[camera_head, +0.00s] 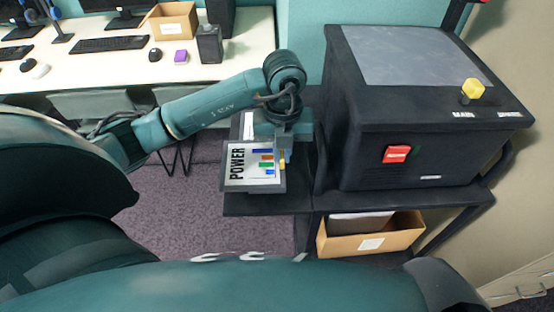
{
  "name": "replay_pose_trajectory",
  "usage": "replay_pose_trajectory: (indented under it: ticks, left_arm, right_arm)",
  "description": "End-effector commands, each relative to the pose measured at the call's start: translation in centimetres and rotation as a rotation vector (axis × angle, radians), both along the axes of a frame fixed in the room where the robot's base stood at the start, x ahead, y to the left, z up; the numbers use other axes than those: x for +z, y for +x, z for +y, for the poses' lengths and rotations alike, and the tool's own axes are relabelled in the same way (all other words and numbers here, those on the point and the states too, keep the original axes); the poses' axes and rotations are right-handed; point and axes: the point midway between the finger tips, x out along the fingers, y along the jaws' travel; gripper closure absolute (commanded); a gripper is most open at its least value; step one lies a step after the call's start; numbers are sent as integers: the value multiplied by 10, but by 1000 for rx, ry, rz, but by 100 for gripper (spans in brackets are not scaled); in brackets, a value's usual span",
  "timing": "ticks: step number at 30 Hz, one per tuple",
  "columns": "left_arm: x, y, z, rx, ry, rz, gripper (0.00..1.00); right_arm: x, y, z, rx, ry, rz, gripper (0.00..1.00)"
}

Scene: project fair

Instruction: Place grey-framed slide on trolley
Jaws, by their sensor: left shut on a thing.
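The grey-framed slide (254,165) carries the word POWER and coloured bars on a white face. It is at the left shelf of the dark trolley (270,205), beside the large black machine. My left gripper (285,153) is shut on the right side of the slide. Its fingers are partly hidden, and I cannot tell whether the slide touches the shelf. My right gripper is not in view.
The black machine (360,130) has a red switch and a yellow knob. A cardboard box (372,244) sits on the lower shelf. A white desk (120,70) with keyboards and mice stands behind. Carpet (190,220) is clear at left.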

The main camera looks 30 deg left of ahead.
Motion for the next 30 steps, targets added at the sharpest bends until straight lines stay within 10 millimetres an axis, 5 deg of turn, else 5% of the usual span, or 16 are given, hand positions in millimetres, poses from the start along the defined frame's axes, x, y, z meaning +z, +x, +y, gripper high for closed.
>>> replay_pose_trajectory:
  ticks: [12, 22, 23, 30]
  left_arm:
    - [-43, 0, 0, -1, -1, 1, 100]
    - [-48, 0, 0, -1, 0, -1, 100]
    - [-48, 0, 0, -1, 0, -1, 91]
    - [-46, 0, 0, -1, -1, -1, 71]
  right_arm:
    - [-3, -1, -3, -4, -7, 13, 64]
    - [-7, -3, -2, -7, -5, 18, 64]
    - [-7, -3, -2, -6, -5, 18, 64]
    - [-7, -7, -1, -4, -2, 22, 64]
